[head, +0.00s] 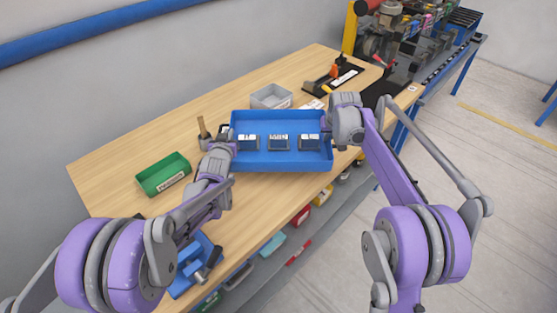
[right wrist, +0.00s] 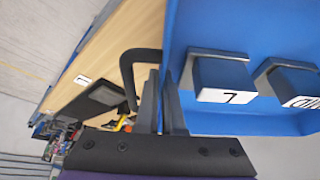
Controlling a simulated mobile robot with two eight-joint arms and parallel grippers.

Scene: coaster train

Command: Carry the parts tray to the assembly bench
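The blue parts tray (head: 283,116) is in the middle of the head view, over the wooden bench top. It holds three dark bins with white labels in a row. My left gripper (head: 226,135) is at its left end, with the fingertips too small to read. My right gripper (head: 328,124) is at its right end. In the right wrist view, the right gripper's fingers (right wrist: 164,103) are close together at the tray's side wall (right wrist: 182,35), beside a dark loop handle (right wrist: 128,76). I cannot tell whether the tray touches the bench.
The wooden bench (head: 110,178) also bears a green bin (head: 163,174), a grey bin (head: 271,97), a hammer (head: 203,130), a dark mat with tools (head: 334,78) and a blue fixture (head: 190,265). Coloured bins sit on a shelf below. Grey floor (head: 330,260) is clear at right.

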